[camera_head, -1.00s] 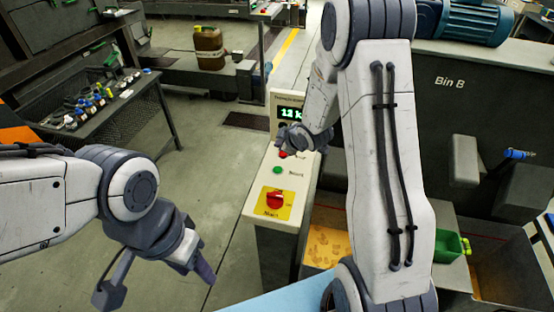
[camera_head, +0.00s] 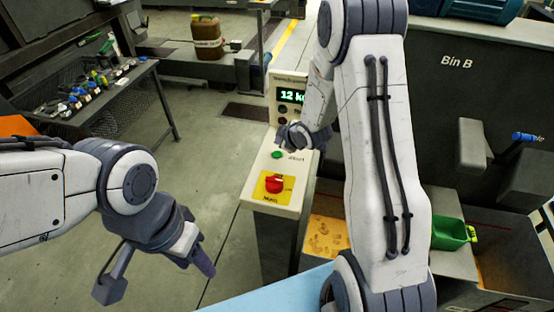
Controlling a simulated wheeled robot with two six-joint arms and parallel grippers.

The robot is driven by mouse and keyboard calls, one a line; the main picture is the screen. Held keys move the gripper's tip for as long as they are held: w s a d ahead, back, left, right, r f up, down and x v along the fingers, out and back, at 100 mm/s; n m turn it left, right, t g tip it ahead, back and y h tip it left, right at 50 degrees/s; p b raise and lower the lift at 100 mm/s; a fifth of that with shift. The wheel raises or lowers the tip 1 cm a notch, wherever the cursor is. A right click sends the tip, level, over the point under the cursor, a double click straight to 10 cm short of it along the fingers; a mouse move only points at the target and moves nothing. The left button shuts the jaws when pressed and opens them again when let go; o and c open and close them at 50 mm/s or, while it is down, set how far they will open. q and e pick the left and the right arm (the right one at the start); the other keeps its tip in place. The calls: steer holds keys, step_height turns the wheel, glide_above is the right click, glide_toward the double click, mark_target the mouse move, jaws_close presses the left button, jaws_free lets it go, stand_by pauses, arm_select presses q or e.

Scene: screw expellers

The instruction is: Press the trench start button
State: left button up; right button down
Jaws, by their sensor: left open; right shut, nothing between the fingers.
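A pale control panel (camera_head: 258,185) stands in the middle of the view. It carries a lit display (camera_head: 291,96), a green button (camera_head: 277,155) beside a small label that looks like "Start", and a red main switch (camera_head: 274,184) on a yellow plate. My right gripper (camera_head: 287,138) is shut and empty, over the panel just beyond the green button. It appears apart from the button, though the exact gap is hard to judge. It hides the panel between the display and the green button. My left gripper (camera_head: 158,277) is open and empty, low on the left, away from the panel.
To the right of the panel, a bin with orange-brown contents (camera_head: 325,238) and a green container (camera_head: 450,232) lie beside and behind my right arm. The grey Bin B (camera_head: 450,110) stands behind. A mesh bench with small parts (camera_head: 100,90) is at left. Floor left of the panel is clear.

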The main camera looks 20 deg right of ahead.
mark_target(276, 151)
steer(key=shift+f+b, duration=0.85)
steer(key=shift+f, duration=0.55)
stand_by(0.9)
steer(key=shift+f+b, duration=0.4)
steer(key=shift+b, duration=0.1)
steer(key=shift+f+b, duration=0.45)
stand_by(0.6)
steer(key=shift+r, duration=0.1)
steer(key=shift+r+p, duration=0.65)
steer(key=shift+r, duration=0.1)
step_height(276, 151, up, 5)
steer(key=p, duration=0.4)
